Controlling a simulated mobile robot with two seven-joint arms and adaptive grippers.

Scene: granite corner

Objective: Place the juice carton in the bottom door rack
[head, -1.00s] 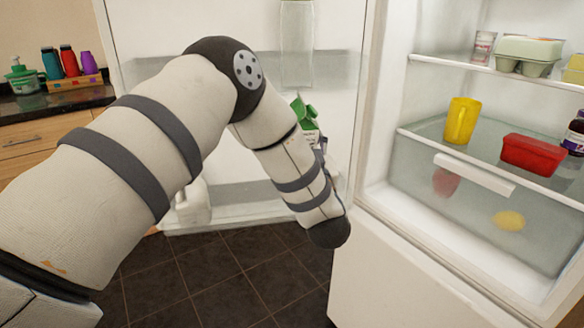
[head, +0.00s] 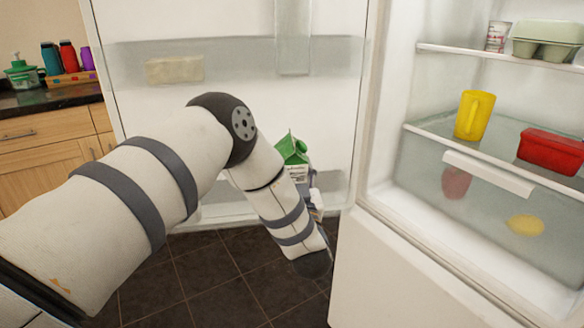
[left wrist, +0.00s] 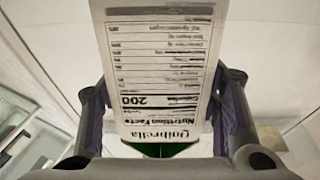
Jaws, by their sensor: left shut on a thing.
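The juice carton (head: 292,150) has a green gabled top and white printed sides. It shows upright beyond my left forearm in the head view, in front of the open fridge door. My left gripper (head: 314,192) is shut on it, mostly hidden behind my arm. In the left wrist view the carton (left wrist: 160,75), with its nutrition label, sits between the two fingers of my left gripper (left wrist: 162,88). The bottom door rack (head: 215,209) is a translucent bin low on the door, partly hidden by my arm. I cannot tell whether the carton is over it.
The upper door rack (head: 135,62) holds a pale block (head: 174,70). The fridge body stands right, with a yellow pitcher (head: 474,115), red container (head: 551,151) and egg carton (head: 547,38) on shelves. A wooden counter (head: 50,140) is at left. Dark floor lies below.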

